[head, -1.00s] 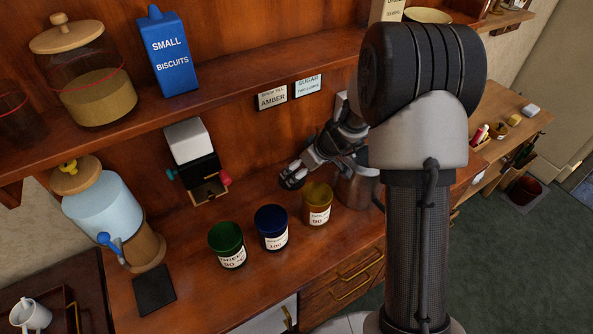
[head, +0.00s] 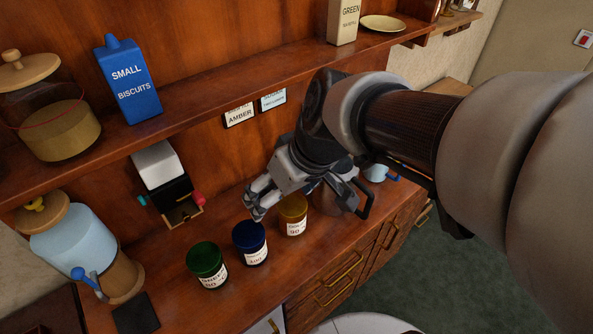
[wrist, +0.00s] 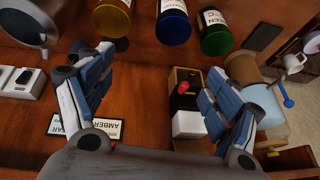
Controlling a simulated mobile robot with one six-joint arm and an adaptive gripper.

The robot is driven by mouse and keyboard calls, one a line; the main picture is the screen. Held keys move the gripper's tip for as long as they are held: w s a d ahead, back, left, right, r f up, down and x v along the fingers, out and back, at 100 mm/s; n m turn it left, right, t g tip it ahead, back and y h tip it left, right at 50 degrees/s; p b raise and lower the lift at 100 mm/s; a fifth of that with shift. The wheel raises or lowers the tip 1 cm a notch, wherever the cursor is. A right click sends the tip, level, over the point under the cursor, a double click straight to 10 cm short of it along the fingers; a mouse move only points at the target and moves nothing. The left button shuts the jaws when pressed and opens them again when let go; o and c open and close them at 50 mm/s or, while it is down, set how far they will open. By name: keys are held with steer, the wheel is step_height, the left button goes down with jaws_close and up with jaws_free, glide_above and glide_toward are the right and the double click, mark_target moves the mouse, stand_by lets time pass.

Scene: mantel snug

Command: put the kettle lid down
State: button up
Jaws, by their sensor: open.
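My gripper (head: 254,203) is open above the counter, behind the blue and amber jars. In the wrist view its fingers (wrist: 160,68) are spread with nothing held between them. My wrist and gripper cover most of the kettle's top. I cannot make out the kettle lid in either current view, and cannot tell whether it is on the kettle.
Green (head: 207,262), blue (head: 250,243) and amber (head: 293,214) jars line the counter. The shelf (head: 200,112) overhangs the back.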

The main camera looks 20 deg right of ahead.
steer(key=s+d+r+m+h, duration=0.1)
steer(key=s+d+m+h, duration=0.1)
steer(key=s, duration=1)
steer(key=shift+d+r+m, duration=0.2)
steer(key=shift+d+m, duration=0.4)
steer(key=shift+m, duration=0.1)
